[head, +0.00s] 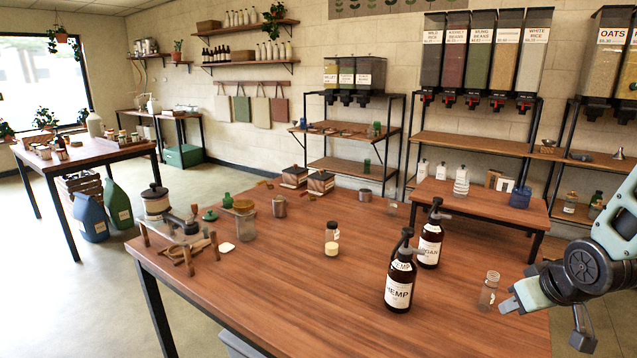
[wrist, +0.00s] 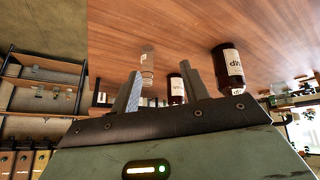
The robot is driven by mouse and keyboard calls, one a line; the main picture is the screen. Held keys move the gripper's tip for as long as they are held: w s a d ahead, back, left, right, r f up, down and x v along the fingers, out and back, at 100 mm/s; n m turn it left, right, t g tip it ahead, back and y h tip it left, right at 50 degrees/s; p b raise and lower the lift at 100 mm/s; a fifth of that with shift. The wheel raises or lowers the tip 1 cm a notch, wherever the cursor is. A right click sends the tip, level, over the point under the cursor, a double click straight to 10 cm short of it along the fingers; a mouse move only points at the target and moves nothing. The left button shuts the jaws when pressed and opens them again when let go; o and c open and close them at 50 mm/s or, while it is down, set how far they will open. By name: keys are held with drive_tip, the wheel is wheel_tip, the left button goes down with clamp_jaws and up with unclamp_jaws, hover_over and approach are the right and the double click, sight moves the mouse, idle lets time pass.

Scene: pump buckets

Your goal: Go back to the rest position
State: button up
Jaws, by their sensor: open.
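My gripper (head: 548,318) is at the right edge in the head view, beside the front right of the wooden table (head: 300,290). Its fingers are apart with nothing between them. In the wrist view the two fingers (wrist: 160,95) stand apart, with bottles and the table beyond them. A clear glass bottle (head: 488,292) stands on the table just left of my gripper, apart from it. It also shows in the wrist view (wrist: 148,62). A brown pump bottle labelled HEMP (head: 399,288) and another brown pump bottle (head: 430,246) stand upright further left.
A small jar (head: 332,238) stands mid-table. Jars, tins and wooden pieces (head: 185,250) crowd the left end. A low wooden riser (head: 480,206) with bottles stands at the back right. The front middle of the table is clear.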

drive_tip(key=s+a+r+n+g, duration=0.3)
drive_tip(key=s+a, duration=0.9)
drive_tip(key=s+a+r+n+g+y, duration=0.1)
drive_tip(key=s+a+r+n+g, duration=0.2)
drive_tip(key=s+a, duration=0.8)
drive_tip(key=shift+s+a+r+g, duration=0.4)
drive_tip(key=shift+a+r, duration=0.1)
drive_tip(key=shift+r, duration=0.1)
